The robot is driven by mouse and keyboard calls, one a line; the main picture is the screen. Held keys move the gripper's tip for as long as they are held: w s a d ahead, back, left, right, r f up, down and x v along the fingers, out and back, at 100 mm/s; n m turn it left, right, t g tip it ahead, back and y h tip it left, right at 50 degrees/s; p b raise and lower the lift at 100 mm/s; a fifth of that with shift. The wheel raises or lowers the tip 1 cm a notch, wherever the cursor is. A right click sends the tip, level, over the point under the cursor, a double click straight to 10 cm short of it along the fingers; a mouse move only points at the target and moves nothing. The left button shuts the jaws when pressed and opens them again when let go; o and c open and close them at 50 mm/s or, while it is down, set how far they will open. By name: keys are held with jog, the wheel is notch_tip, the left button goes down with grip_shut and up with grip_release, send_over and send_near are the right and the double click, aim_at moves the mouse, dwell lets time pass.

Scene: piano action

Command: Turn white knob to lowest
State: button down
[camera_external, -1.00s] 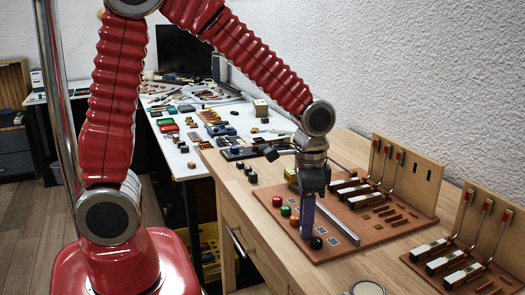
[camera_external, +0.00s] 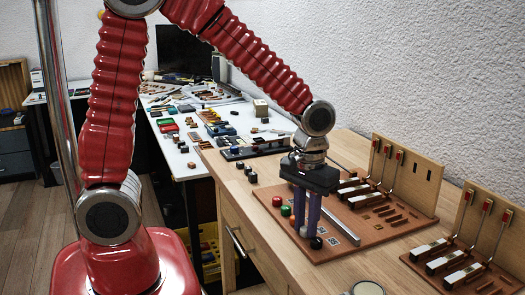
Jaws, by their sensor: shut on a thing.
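The white knob (camera_external: 303,232) is in a row of coloured knobs along the left front edge of the brown board (camera_external: 340,247). My gripper (camera_external: 306,230) points straight down over the row, with its two long purple fingers reaching to the white knob. It is shut on the white knob, one finger on either side. The fingers partly hide the knob, and its dial mark cannot be made out.
The red knob (camera_external: 277,201), green knob (camera_external: 285,210) and orange knob (camera_external: 293,220) are on one side of the white knob, and the black knob (camera_external: 316,243) is close on the other. Piano-key levers (camera_external: 362,190) stand behind. A second lever board (camera_external: 465,265) is at right.

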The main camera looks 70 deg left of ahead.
aim_at(306, 228)
jog(key=n, duration=0.4)
jog(key=shift+n, duration=2.2)
jog(key=c, duration=1.8)
grip_release()
jog(key=shift+c, duration=0.2)
notch_tip(306, 228, up, 14)
